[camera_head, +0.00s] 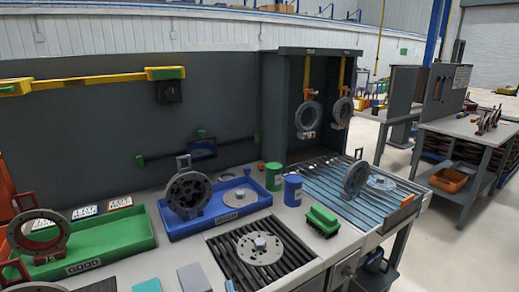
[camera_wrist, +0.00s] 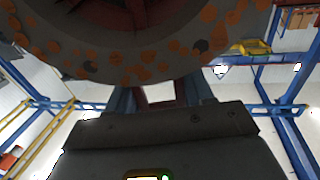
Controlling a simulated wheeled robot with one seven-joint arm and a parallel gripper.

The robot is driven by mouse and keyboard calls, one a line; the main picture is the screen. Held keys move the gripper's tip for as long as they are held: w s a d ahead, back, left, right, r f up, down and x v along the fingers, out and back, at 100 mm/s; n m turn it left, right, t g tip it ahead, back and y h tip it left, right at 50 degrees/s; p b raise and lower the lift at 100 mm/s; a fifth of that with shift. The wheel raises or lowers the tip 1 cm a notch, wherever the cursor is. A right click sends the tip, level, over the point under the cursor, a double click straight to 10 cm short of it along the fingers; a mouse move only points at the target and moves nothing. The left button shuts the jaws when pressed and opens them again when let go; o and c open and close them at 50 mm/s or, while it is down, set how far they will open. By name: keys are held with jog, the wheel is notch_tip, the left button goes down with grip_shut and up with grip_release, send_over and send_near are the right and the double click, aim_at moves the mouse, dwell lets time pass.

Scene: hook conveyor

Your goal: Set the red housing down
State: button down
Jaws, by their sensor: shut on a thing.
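In the wrist view my gripper (camera_wrist: 158,93) is shut on a large round part, which I take to be the red housing (camera_wrist: 135,62). Its grey rim carries orange rust-like patches, and its inside is dark red. Only its lower arc shows; the rest is cut off by the top of the picture. What lies under it is hidden. My gripper cannot be made out in the head view.
A blue tray (camera_head: 256,203) holds a dark housing (camera_head: 188,192). A slotted plate with a metal disc (camera_head: 259,247), a green brush (camera_head: 322,220) and a blue can (camera_head: 293,189) are on the bench.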

jog(key=w+d+f+m+h, duration=0.1)
jog(key=w+d+f+h, duration=0.1)
jog(key=d+f, duration=0.4)
jog(key=w+d+f+m+h, duration=0.1)
jog(key=d+f, duration=0.5)
jog(key=d, duration=0.7)
jog(key=w+d+f+m+t+h, duration=0.1)
jog(key=w+d+f+m+h, duration=0.1)
jog(key=d+f, duration=0.4)
jog(key=w+d+h, duration=0.1)
jog(key=d, duration=0.2)
jog(key=shift+d+f, duration=0.25)
jog(key=shift+f, duration=0.15)
jog(key=s+f, duration=0.4)
jog(key=f, duration=0.2)
jog(key=shift+s, duration=0.4)
jog(key=shift+a, duration=0.1)
